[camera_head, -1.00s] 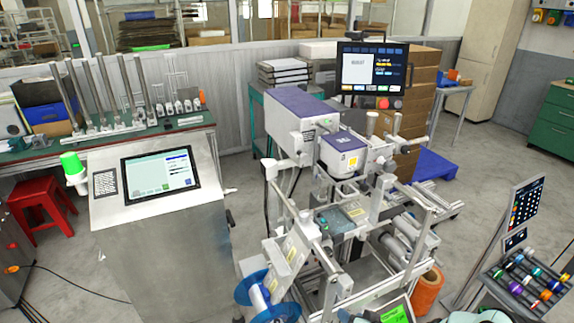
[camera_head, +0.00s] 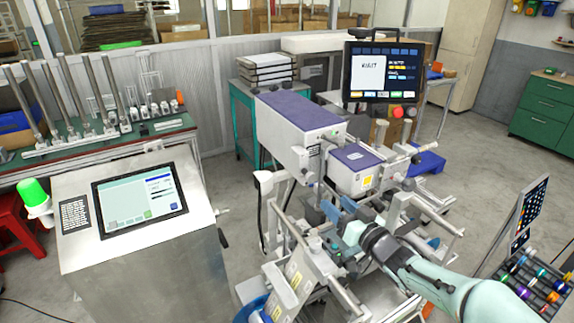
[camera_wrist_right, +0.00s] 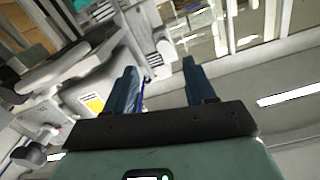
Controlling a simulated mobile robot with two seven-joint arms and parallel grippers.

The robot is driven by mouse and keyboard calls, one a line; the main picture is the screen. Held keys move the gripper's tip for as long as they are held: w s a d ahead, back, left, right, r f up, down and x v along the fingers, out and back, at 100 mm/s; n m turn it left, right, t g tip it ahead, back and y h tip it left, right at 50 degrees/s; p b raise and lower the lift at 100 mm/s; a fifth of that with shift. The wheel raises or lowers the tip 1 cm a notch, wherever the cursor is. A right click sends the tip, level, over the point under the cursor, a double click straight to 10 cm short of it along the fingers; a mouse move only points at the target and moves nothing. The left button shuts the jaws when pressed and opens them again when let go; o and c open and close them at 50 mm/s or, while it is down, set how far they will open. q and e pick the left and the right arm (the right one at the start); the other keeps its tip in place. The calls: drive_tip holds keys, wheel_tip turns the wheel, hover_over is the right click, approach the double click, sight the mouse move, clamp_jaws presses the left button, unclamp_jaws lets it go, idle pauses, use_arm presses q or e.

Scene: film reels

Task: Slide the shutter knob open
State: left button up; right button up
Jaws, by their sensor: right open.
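The labelling machine stands in the middle of the head view, with a long purple-topped grey box (camera_head: 292,112) and a smaller purple-topped unit (camera_head: 352,160) bearing a yellow label. A small round fitting shows on the long box's front face, but I cannot tell whether it is the shutter knob. My right gripper (camera_head: 339,207) has blue fingers and is just in front of and below the smaller unit. In the right wrist view the gripper (camera_wrist_right: 160,66) is open, with nothing between its fingers; the yellow-labelled unit (camera_wrist_right: 92,104) is to its left. My left gripper is out of view.
A monitor (camera_head: 381,72) with coloured buttons stands behind the machine. A steel cabinet with a touchscreen (camera_head: 139,196) is at left. A rack of coloured rollers (camera_head: 535,275) is at lower right. Rails and posts crowd the space around my right gripper.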

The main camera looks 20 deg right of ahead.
sight(312, 177)
drive_tip(key=w+p, duration=0.1)
drive_tip(key=w, duration=0.3)
drive_tip(key=w+r+p, duration=0.1)
drive_tip(key=w, duration=0.3)
drive_tip(key=w+a+p, duration=0.1)
drive_tip(key=w, duration=0.3)
drive_tip(key=shift+r, duration=0.25)
drive_tip(key=shift+w+f+p, duration=0.2)
drive_tip(key=shift+w+p, duration=0.15)
drive_tip(key=shift+w, duration=0.25)
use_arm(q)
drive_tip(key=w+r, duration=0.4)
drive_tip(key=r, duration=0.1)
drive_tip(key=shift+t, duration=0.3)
use_arm(e)
drive_tip(key=shift+s, duration=0.1)
